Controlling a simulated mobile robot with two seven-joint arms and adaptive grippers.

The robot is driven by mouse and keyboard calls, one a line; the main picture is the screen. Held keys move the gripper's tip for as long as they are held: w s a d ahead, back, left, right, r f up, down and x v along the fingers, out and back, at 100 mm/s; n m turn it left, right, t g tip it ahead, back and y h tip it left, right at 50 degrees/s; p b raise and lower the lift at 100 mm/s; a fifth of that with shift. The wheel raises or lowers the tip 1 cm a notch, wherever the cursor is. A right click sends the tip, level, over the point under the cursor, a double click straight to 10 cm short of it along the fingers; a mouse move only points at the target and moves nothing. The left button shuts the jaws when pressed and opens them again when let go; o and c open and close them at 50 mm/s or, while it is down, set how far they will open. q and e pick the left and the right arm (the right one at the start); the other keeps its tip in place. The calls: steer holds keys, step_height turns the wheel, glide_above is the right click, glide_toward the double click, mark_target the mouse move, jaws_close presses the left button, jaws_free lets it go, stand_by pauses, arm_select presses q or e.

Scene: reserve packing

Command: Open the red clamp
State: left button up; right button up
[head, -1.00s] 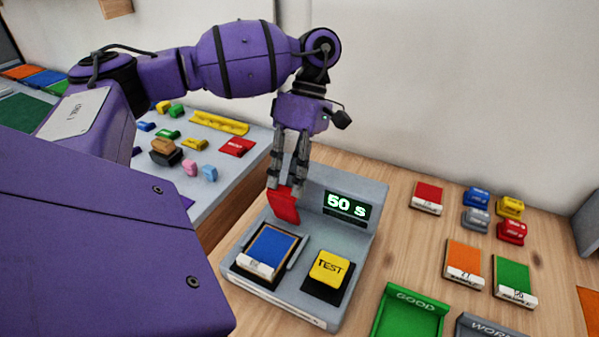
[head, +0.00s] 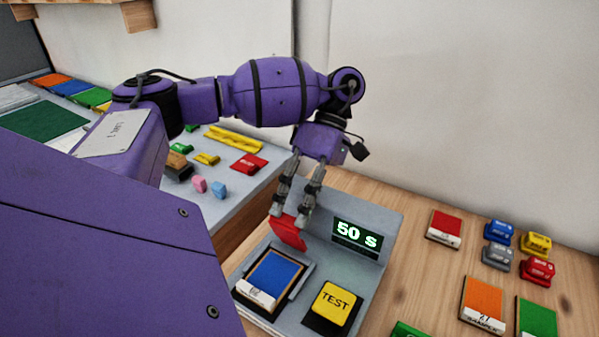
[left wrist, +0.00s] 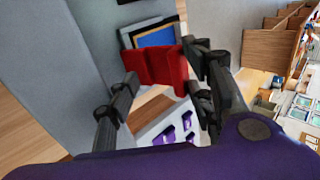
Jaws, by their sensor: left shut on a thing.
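The red clamp (head: 288,232) is a flat red piece at the back of the grey tester (head: 357,268), tilted up above a blue pack (head: 273,275) in the tester's cradle. My left gripper (head: 290,212) reaches down from behind and is shut on the red clamp's upper edge. In the left wrist view the red clamp (left wrist: 166,66) sits between the fingertips, with the blue pack (left wrist: 155,37) beyond it. The fingers hide part of the clamp, and its hinge is not clear. My right gripper is not in view.
The tester has a yellow TEST button (head: 335,302) and a display reading 50 s (head: 356,238). To the right are a red pack (head: 444,227), an orange pack (head: 483,303) and several coloured clips. A grey side table (head: 232,191) with small parts stands at left.

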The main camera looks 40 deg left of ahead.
arm_select(q)
steer(key=shift+o, duration=0.6)
steer(key=shift+w+f, duration=0.35)
steer(key=shift+f, duration=0.1)
steer(key=shift+r, duration=0.1)
steer(key=shift+w+a+r, duration=0.15)
steer(key=shift+w+r, duration=0.25)
steer(key=shift+c, duration=0.9)
steer(key=shift+s+r+v, duration=0.1)
steer(key=shift+s+v, duration=0.05)
steer(key=shift+v, duration=1.6)
steer(key=shift+s+r+v, duration=0.1)
steer(key=shift+v, duration=1.7)
steer(key=shift+c, duration=0.6)
steer(key=shift+s+f, duration=0.1)
steer(key=shift+s, duration=0.05)
